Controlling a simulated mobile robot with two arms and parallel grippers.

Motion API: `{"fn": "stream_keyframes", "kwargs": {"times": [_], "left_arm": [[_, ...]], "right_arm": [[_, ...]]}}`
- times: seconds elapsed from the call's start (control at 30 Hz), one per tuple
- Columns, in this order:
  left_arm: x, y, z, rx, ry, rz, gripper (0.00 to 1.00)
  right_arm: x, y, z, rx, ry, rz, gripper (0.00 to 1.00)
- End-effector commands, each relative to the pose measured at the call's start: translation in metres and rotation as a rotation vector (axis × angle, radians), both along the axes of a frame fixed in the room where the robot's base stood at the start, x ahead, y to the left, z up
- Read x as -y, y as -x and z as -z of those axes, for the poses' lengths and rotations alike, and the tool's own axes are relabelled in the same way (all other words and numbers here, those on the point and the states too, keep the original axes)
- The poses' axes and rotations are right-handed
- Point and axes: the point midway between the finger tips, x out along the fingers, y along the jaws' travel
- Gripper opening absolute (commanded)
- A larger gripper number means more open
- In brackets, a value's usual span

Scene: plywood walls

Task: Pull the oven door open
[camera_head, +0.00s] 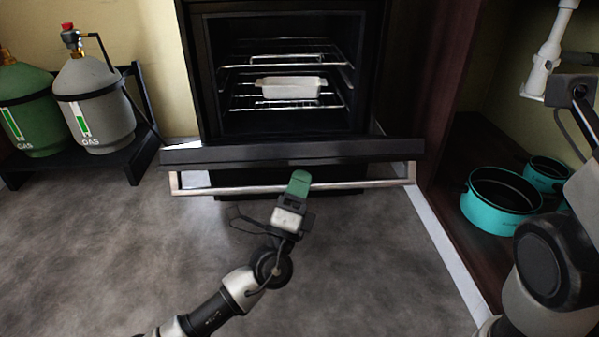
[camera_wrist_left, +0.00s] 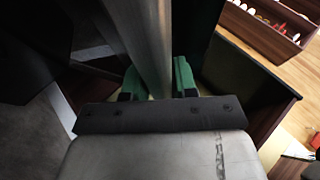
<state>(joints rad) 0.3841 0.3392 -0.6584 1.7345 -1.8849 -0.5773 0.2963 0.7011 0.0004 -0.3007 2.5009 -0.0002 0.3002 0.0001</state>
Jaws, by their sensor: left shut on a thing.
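The black oven (camera_head: 284,70) stands at the back centre in the head view, and its inside is in plain sight. Its door (camera_head: 290,152) is hinged down and stands well open, seen nearly edge-on, with the silver bar handle (camera_head: 225,190) along its near edge. My left gripper (camera_head: 299,184) is at the middle of the handle with its green fingers shut on it. In the left wrist view the handle (camera_wrist_left: 150,45) runs between the green fingers (camera_wrist_left: 159,80). My right gripper does not show; only part of my right arm is at the right edge.
A white dish (camera_head: 288,88) sits on the wire racks in the oven. A green gas bottle (camera_head: 28,105) and a grey one (camera_head: 95,105) stand on a black rack at left. Teal pots (camera_head: 500,200) are in the cabinet at right. The grey floor before the oven is clear.

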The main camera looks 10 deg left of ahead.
Motion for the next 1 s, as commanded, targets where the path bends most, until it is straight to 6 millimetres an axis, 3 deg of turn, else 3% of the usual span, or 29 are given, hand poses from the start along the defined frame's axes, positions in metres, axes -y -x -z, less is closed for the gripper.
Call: {"fn": "stream_keyframes", "kwargs": {"times": [0.17, 0.6, 1.0], "left_arm": [[0.004, 0.009, 0.029, 0.075, -0.023, 0.003, 0.0], [0.008, 0.025, 0.104, 0.069, -0.018, 0.002, 0.0], [0.009, 0.027, 0.122, 0.069, -0.016, 0.002, 0.0]], "right_arm": [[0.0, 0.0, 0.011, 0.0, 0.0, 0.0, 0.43], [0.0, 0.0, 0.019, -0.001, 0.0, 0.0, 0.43], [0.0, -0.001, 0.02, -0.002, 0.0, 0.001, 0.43]]}}
